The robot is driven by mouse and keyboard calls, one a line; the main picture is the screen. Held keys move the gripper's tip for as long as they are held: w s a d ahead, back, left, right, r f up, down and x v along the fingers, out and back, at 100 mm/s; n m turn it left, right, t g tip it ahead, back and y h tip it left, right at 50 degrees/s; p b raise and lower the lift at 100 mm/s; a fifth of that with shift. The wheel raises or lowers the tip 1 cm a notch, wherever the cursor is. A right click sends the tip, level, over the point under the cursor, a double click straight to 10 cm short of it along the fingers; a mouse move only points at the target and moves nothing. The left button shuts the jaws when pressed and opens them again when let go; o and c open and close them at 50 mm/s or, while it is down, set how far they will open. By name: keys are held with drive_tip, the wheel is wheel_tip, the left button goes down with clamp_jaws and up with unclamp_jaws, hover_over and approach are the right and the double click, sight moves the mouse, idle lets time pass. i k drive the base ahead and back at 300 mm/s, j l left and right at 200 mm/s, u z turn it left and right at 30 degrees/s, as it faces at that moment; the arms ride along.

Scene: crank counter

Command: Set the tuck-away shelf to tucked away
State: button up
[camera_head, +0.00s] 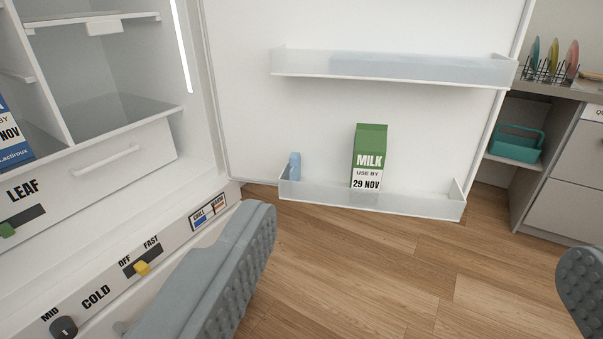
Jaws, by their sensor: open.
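An open fridge fills the left of the view. A white shelf (70,21) with a small tab (104,28) under its front edge is at the top left of its inside; it appears to be the tuck-away shelf, but no label on it shows. Its top and left parts are cut off by the picture edge. My gripper (420,250) is open and empty, its two grey fingers wide apart over the wood floor, low and to the right of the shelf and not touching it.
The open fridge door (240,90) holds a green milk carton (370,145) and a blue item (295,166) in its lower bin. A drawer (110,165) and slider panel (100,290) are at left. A counter (575,90) stands right. Floor between is clear.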

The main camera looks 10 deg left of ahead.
sight(104, 24)
drive_tip(key=i+j+u, duration=0.15)
drive_tip(key=i+j, duration=0.6)
drive_tip(key=i, duration=0.1)
